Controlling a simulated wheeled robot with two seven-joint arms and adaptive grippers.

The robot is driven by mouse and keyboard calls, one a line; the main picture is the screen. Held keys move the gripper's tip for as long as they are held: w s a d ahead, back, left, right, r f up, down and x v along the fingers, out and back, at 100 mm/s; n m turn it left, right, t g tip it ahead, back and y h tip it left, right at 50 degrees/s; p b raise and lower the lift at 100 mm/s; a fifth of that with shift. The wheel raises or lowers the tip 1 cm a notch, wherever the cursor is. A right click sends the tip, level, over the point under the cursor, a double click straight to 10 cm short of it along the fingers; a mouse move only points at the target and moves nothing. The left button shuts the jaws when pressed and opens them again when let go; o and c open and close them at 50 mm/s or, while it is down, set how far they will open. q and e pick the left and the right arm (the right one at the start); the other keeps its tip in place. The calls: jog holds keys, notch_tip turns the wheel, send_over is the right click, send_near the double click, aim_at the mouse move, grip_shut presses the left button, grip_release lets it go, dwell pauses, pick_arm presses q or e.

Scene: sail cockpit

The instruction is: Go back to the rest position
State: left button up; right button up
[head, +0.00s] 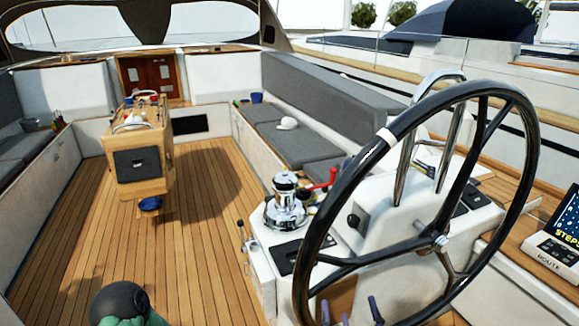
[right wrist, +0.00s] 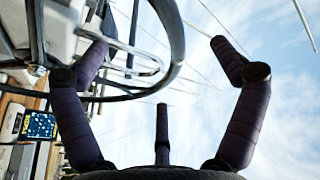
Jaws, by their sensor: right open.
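My right gripper (head: 350,310) shows at the bottom of the head view, low behind the steering wheel's lower rim, with only its dark purple fingertips visible. In the right wrist view the gripper (right wrist: 158,60) has its fingers spread wide, with nothing between them but sky and part of the wheel rim. The big black steering wheel (head: 530,150) fills the right of the head view. It also crosses the right wrist view (right wrist: 178,50) close to the fingers; whether they touch cannot be told.
A chrome winch (head: 285,205) with a red handle stands left of the wheel. A lit "ROUTE" screen (head: 570,220) is at the right edge. A wooden table (head: 150,185) stands mid-cockpit. Grey-cushioned benches (head: 300,145) line the sides. The plank floor (head: 205,240) between is largely clear.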

notch_tip(320, 180, down, 26)
jog(key=w+a+n+g+y, duration=0.1)
jog(key=w+n+g+y, duration=0.15)
jog(key=g, duration=0.75)
jog(key=s+f+g, duration=0.5)
jog(key=s+f, duration=0.2)
jog(key=f, duration=0.2)
jog(key=s+a+f+g, duration=0.1)
jog(key=s+f+g, duration=0.4)
jog(key=f, duration=0.5)
jog(key=s, duration=0.2)
jog(key=shift+s+a+y, duration=0.15)
jog(key=shift+s+y, duration=0.2)
